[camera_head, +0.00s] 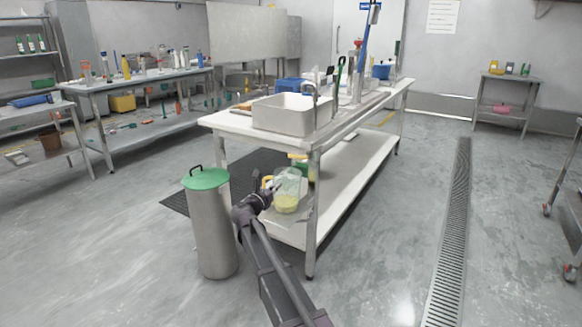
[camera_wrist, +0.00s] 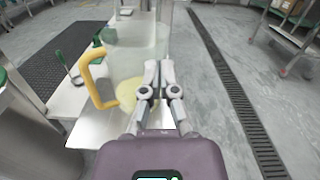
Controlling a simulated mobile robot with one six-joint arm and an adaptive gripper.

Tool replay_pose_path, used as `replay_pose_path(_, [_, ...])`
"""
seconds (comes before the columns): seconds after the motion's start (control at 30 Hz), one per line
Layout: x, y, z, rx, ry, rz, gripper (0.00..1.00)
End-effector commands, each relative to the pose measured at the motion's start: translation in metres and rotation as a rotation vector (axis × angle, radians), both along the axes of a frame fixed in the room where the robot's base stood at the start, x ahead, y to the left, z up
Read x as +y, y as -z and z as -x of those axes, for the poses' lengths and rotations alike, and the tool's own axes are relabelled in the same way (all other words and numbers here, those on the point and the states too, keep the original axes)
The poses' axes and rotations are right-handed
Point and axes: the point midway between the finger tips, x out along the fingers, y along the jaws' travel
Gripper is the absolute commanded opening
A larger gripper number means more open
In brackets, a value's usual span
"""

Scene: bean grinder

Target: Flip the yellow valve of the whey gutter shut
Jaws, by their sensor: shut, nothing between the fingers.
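I cannot make out a yellow valve or a whey gutter for certain in either view. The yellow part nearest my gripper is a looped handle (camera_wrist: 95,84) on a clear jug (camera_head: 288,180) with yellow contents. The jug stands on the lower shelf of the sink table (camera_head: 343,190). My gripper (camera_wrist: 158,66) is shut and empty. In the wrist view its fingers lie in front of the jug's right part, with the yellow handle to their left. In the head view my gripper is beside the jug; contact cannot be told.
A metal can with a green lid (camera_head: 208,179) stands left of my arm. A grated floor drain (camera_head: 451,230) runs along the open floor at right.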

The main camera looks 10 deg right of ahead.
Motion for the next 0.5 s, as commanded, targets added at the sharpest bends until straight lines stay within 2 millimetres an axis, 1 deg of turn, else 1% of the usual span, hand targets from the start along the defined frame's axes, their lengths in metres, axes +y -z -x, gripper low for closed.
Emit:
replay_pose_path(0.27, [-0.003,0.000,-0.004,-0.001,0.001,-0.002,0.00])
replay_pose_path(0.5, [-0.016,-0.001,-0.020,-0.001,0.001,-0.002,0.00])
